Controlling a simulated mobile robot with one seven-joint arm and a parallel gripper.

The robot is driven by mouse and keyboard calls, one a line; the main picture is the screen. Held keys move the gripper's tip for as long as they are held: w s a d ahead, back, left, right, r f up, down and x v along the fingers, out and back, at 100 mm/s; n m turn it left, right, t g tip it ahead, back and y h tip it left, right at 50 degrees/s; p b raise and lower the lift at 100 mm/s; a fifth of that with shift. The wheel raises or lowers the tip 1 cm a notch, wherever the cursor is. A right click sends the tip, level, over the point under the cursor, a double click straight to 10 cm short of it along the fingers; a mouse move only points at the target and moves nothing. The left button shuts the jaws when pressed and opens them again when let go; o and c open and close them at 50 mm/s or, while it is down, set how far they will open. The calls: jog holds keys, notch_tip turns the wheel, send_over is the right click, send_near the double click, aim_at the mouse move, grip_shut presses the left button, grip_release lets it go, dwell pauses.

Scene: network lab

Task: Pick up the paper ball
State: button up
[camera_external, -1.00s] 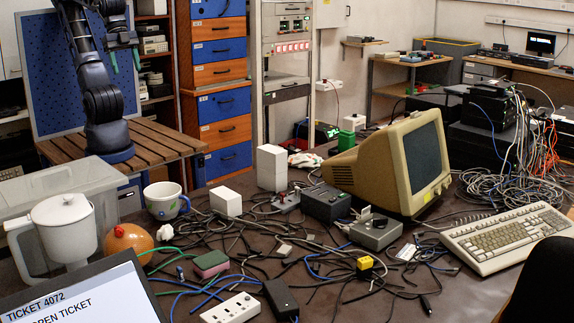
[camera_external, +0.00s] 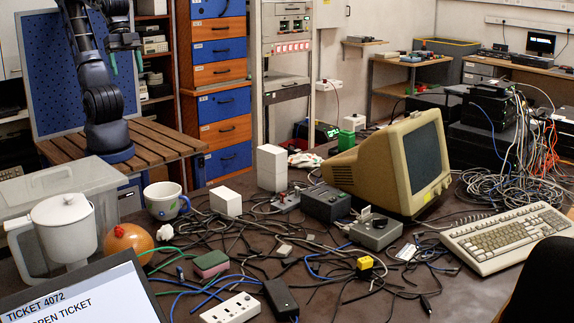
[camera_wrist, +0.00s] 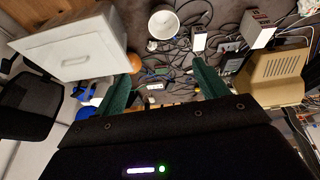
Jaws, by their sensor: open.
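The paper ball (camera_external: 165,232) is a small white crumpled lump on the dark table, between the orange ball (camera_external: 128,238) and the white mug (camera_external: 165,201). In the wrist view, a small pale spot between the orange ball and the mug looks like the paper ball (camera_wrist: 152,45). My gripper (camera_external: 125,62) is at the upper left of the external view, high above and well away from the paper ball. Its green fingers are apart with nothing between them; they also show in the wrist view (camera_wrist: 163,82).
Many dark cables (camera_external: 250,245) cover the table. A white jug (camera_external: 65,226), a clear bin (camera_external: 72,180) and a screen (camera_external: 85,298) surround the paper ball's left side. White boxes (camera_external: 227,202), a beige monitor (camera_external: 400,165) and a keyboard (camera_external: 507,237) stand further right.

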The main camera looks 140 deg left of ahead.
jog(key=w+d+f+n+g+h, duration=0.2)
jog(key=w+f+n, duration=0.15)
jog(key=w, duration=0.65)
jog(key=n+g+h, duration=0.2)
jog(key=n, duration=0.9)
send_over(166, 229)
jog(key=s+a, duration=0.2)
jog(key=a, duration=0.3)
notch_tip(166, 229, down, 30)
jog(key=shift+m, duration=0.25)
jog(key=shift+x, duration=5.45)
jog(key=shift+w, duration=0.15)
jog(key=shift+r, duration=0.1)
jog(key=c, duration=1.1)
